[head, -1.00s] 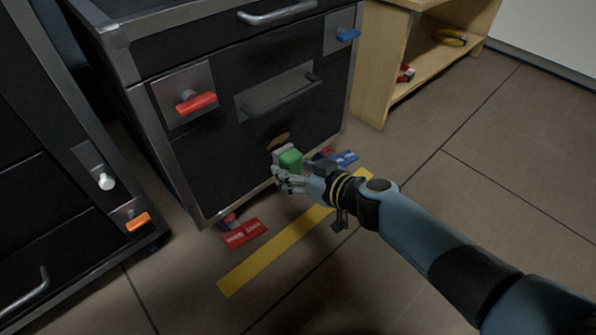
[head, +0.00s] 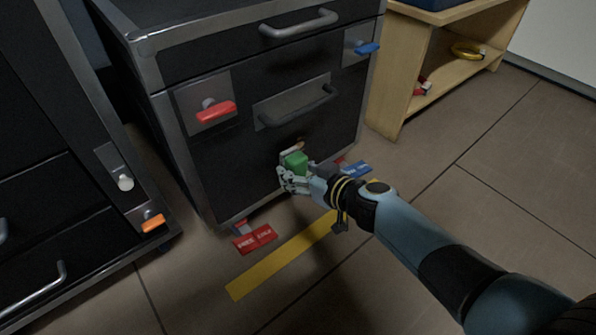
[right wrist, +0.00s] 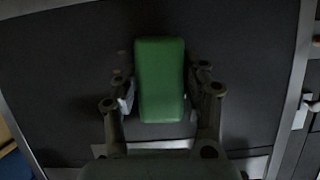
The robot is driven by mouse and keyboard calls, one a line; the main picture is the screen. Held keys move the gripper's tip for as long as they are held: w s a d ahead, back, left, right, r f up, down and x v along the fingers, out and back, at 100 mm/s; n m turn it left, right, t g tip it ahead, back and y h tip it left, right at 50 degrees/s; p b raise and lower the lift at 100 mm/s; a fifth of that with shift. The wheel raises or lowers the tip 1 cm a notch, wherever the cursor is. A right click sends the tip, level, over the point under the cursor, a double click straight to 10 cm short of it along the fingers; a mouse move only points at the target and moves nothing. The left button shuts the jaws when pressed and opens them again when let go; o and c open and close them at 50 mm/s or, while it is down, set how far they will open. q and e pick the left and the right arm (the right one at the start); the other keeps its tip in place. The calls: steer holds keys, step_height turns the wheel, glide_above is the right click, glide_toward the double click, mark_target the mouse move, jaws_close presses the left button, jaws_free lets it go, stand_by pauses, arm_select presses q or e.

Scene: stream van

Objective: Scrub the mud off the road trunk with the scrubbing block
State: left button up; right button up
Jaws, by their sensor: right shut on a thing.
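The road trunk (head: 226,150) is black with grey metal edges and stands at the middle left in the head view. A small patch of brown mud (head: 299,146) shows on its front face, low down below the middle handle, partly hidden by the block. My right gripper (head: 290,175) is shut on the green scrubbing block (head: 295,163) and holds it at the trunk's front, by the mud. In the right wrist view the block (right wrist: 160,80) sits between the two fingers before the dark panel. I cannot tell whether it touches the panel. My left gripper is not in view.
The trunk front carries a red latch (head: 216,111), a blue latch (head: 367,48) and a recessed handle (head: 297,107). Red (head: 255,239) and blue (head: 356,169) pedals lie at its foot near a yellow floor strip (head: 280,265). A wooden shelf (head: 400,75) stands right.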

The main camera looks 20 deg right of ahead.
steer(key=shift+w+a, duration=0.3)
steer(key=shift+w, duration=0.55)
stand_by(0.3)
